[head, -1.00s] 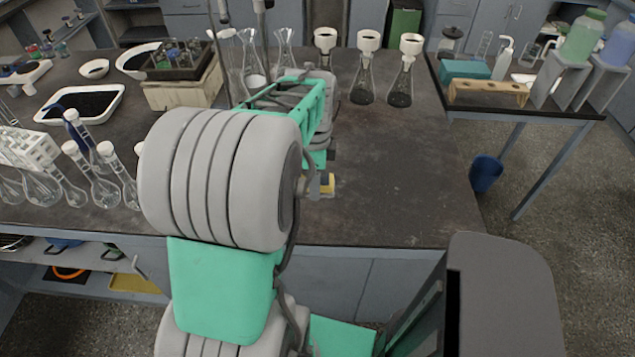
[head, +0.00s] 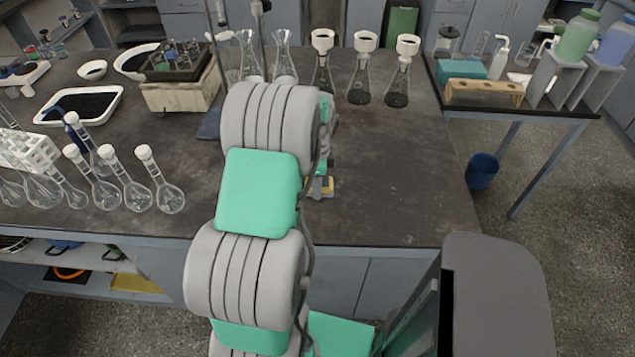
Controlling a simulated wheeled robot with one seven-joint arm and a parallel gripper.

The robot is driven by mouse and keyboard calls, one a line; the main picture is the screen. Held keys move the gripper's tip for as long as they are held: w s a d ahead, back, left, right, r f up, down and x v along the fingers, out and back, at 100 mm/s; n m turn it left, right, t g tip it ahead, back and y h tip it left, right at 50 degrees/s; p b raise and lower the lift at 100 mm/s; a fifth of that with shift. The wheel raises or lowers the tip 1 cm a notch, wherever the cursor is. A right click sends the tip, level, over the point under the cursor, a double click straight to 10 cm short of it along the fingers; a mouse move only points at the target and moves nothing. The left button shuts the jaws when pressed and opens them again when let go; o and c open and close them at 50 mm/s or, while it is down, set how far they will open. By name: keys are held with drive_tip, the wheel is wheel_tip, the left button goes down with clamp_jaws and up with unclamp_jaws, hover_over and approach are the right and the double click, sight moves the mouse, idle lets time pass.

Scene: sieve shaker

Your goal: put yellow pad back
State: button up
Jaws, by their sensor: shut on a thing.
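My gripper (head: 317,187) is mostly hidden behind my own arm. It is shut on the pad. I cannot tell whether the pad touches the bench top or hangs just above it.
On the dark bench (head: 400,190), several flasks with white funnels (head: 359,75) stand at the back, and several stoppered flasks (head: 133,190) at the left. The bench right of my gripper is clear.

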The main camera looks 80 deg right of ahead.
drive_tip(key=o, duration=1.5)
wheel_tip(320, 180, up, 12)
drive_tip(key=w+a+r+n+h, duration=0.1)
drive_tip(key=w+a+r+n, duration=0.1)
drive_tip(key=w+a+n, duration=0.65)
drive_tip(key=w+a+r+n, duration=0.3)
drive_tip(key=w+a, duration=0.3)
drive_tip(key=w, duration=0.6)
drive_tip(key=w+a+r+n+t, duration=0.1)
drive_tip(key=w+a+n, duration=0.2)
drive_tip(key=a+n, duration=0.6)
drive_tip(key=w+a+n+t, duration=0.25)
drive_tip(key=a+n, duration=0.25)
drive_tip(key=a, duration=0.8)
drive_tip(key=s+a+f+n+y, duration=0.1)
drive_tip(key=s+a+n, duration=0.1)
drive_tip(key=a+n, duration=0.6)
drive_tip(key=a, duration=0.3)
drive_tip(key=shift+b, duration=0.4)
